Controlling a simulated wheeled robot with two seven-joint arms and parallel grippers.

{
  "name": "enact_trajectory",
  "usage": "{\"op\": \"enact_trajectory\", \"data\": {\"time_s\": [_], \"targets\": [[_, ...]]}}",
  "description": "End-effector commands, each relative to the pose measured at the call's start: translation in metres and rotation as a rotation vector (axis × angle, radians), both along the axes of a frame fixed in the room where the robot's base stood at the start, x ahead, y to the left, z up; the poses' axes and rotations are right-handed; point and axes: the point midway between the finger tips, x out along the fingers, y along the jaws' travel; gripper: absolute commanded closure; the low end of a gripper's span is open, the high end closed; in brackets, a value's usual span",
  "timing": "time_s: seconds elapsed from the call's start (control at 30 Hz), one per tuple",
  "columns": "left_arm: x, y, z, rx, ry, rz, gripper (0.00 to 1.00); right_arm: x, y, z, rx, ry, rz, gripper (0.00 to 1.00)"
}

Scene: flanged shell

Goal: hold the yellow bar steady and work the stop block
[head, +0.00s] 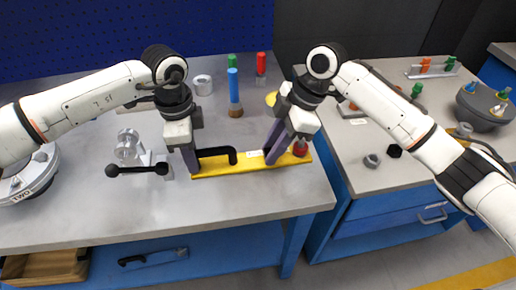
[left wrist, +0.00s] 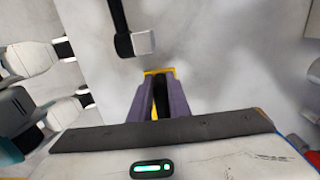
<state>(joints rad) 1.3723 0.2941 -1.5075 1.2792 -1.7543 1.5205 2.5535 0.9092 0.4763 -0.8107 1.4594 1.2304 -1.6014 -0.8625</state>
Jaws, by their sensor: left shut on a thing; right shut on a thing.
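The yellow bar (head: 228,172) lies along the table's front edge in the head view, with a black handle (head: 216,153) on its left half. My left gripper (head: 189,164) is shut at the handle's left end. In the left wrist view its purple fingers (left wrist: 160,98) stand around something black, with yellow just beyond. My right gripper (head: 275,148) is shut at the right half of the bar, between a small white label (head: 251,154) and a red knob (head: 300,148). What it grips, apparently the stop block, is hidden by the fingers.
A grey fixture (head: 128,146) with a black crank (head: 137,169) stands left of the bar. Blue (head: 234,88), red (head: 261,66) and green (head: 232,60) pegs stand behind it. The front left tabletop is clear.

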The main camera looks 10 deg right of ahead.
Motion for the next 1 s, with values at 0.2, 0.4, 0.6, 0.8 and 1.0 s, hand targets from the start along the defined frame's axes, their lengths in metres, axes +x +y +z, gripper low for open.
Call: {"op": "enact_trajectory", "data": {"time_s": [0.2, 0.4, 0.6, 0.8, 1.0], "targets": [[0.000, 0.001, 0.000, 0.001, 0.000, 0.001, 1.00, 0.000, -0.037, 0.001, -0.001, -0.001, -0.003, 1.00], [0.000, 0.001, 0.000, 0.001, 0.000, 0.001, 1.00, 0.000, -0.039, 0.001, 0.000, -0.003, -0.001, 1.00], [0.000, 0.001, 0.000, 0.002, 0.001, 0.001, 1.00, 0.001, -0.039, 0.001, 0.000, -0.003, -0.001, 0.65], [0.000, 0.001, 0.000, 0.002, 0.000, 0.001, 1.00, 0.000, -0.039, 0.001, 0.000, -0.002, -0.001, 0.58], [0.000, 0.001, 0.000, 0.002, 0.000, 0.001, 1.00, 0.001, -0.040, 0.004, 0.000, -0.003, -0.001, 0.58]]}}
